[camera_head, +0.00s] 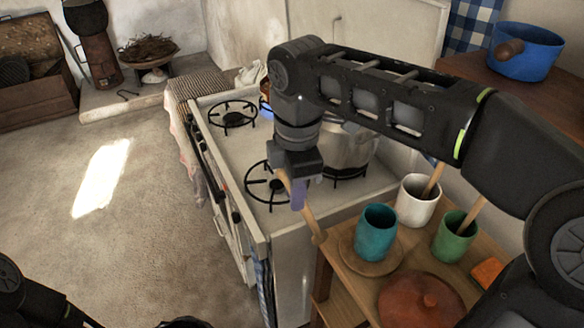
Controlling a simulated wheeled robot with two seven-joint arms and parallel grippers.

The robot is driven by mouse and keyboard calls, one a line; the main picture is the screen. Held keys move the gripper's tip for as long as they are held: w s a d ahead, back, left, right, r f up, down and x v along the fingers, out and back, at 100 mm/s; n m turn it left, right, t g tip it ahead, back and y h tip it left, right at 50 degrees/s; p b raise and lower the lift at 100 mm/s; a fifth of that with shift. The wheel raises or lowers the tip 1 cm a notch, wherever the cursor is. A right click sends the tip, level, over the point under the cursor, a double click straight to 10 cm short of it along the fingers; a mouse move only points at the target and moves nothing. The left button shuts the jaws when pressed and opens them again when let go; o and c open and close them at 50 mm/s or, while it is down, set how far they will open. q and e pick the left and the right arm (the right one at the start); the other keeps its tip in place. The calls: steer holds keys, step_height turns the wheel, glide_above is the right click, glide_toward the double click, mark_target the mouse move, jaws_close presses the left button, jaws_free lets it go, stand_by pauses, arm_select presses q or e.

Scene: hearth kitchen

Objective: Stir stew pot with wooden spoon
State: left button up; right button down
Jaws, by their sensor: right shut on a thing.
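My right gripper (297,192) points down over the front right of the stove and is shut on a wooden spoon (315,228). The spoon slants down to the right, its lower end near the stove's right edge and the side table. A silver metal pot (350,152) stands on a burner just behind and right of the gripper. My right arm hides much of the pot's top and left side, so its contents do not show. Of my left arm only a dark part shows at the lower left; its gripper is out of view.
The white stove (215,150) has bare burners at front and left. A blue pot (526,52) stands behind. Floor at left is clear.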

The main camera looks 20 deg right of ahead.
arm_select(q)
steer(key=b+x, duration=0.2)
steer(key=b, duration=0.1)
steer(key=b+x, duration=0.1)
steer(key=x, duration=0.1)
steer(key=shift+a+f, duration=0.15)
steer(key=shift+a, duration=0.2)
arm_select(e)
steer(key=w+d+f+m, duration=0.1)
steer(key=w+f+m, duration=0.2)
steer(key=f+m, duration=0.5)
steer(key=w+f+m, duration=0.4)
steer(key=f+m, duration=0.4)
steer(key=f, duration=2.1)
steer(key=shift+w+d+m+g+h, duration=0.15)
steer(key=shift+d+m+g+h, duration=0.2)
steer(key=shift+m+g+h, duration=0.05)
